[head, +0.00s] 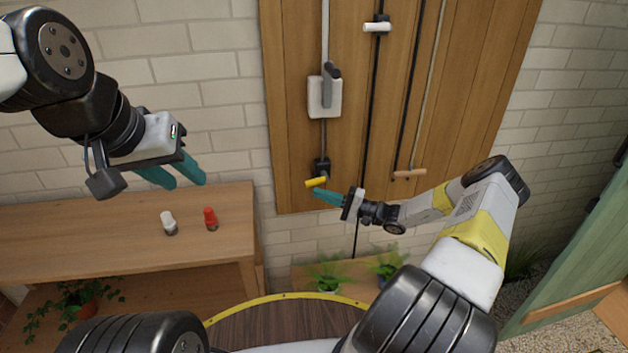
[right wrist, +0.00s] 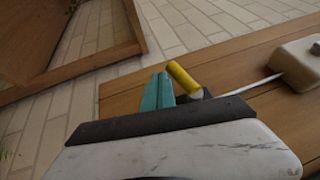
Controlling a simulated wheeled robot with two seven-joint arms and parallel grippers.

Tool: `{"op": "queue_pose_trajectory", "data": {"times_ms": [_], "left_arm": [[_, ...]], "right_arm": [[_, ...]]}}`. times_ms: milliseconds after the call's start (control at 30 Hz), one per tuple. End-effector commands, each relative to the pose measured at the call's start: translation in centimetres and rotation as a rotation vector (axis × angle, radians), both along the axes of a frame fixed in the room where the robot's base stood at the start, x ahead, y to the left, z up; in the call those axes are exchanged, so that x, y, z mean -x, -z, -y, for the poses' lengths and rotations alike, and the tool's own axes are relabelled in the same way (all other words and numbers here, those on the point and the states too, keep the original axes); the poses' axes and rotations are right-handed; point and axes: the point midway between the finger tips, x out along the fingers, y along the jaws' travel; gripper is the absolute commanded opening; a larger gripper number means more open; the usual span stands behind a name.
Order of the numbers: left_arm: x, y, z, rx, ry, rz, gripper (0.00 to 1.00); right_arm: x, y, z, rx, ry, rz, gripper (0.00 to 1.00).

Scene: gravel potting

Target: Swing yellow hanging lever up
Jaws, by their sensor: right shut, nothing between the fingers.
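The yellow lever (head: 316,182) sticks out from a small black mount (head: 321,167) low on the wooden wall panel. In the right wrist view the yellow lever (right wrist: 184,79) shows just right of the fingertips. My right gripper (head: 325,196) is shut and empty, its teal fingers together just below the lever in the head view. Whether the fingers touch the lever I cannot tell. My left gripper (head: 181,171) is apart from the panel, above the wooden bench at the left. Its two teal fingers show a gap, with nothing between them.
The wooden panel (head: 286,95) also carries a grey switch box (head: 324,96), a white handle (head: 377,26) and a tan handle (head: 409,173). A white-topped bottle (head: 168,220) and a red-topped one (head: 210,217) stand on the bench (head: 120,210). Plants (head: 328,277) stand below the panel.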

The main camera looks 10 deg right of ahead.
Motion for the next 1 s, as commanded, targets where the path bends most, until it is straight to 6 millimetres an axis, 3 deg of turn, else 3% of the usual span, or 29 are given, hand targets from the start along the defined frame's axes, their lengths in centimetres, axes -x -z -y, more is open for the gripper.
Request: {"op": "queue_pose_trajectory", "data": {"times_ms": [167, 400, 600, 1000], "left_arm": [[0.0, 0.0, 0.0, 0.000, 0.000, 0.000, 0.36], [0.0, 0.0, 0.0, 0.000, 0.000, 0.000, 0.36], [0.0, 0.0, 0.0, 0.000, 0.000, 0.000, 0.36], [0.0, 0.0, 0.0, 0.000, 0.000, 0.000, 0.36]], "right_arm": [[1.0, 3.4, 0.3, -0.003, -0.004, -0.003, 0.00], [3.4, 4.2, 5.6, 0.002, -0.002, 0.000, 0.00], [4.7, 4.8, 8.3, 0.001, -0.003, 0.000, 0.00], [5.1, 4.9, 9.2, 0.001, -0.005, 0.000, 0.00]]}}
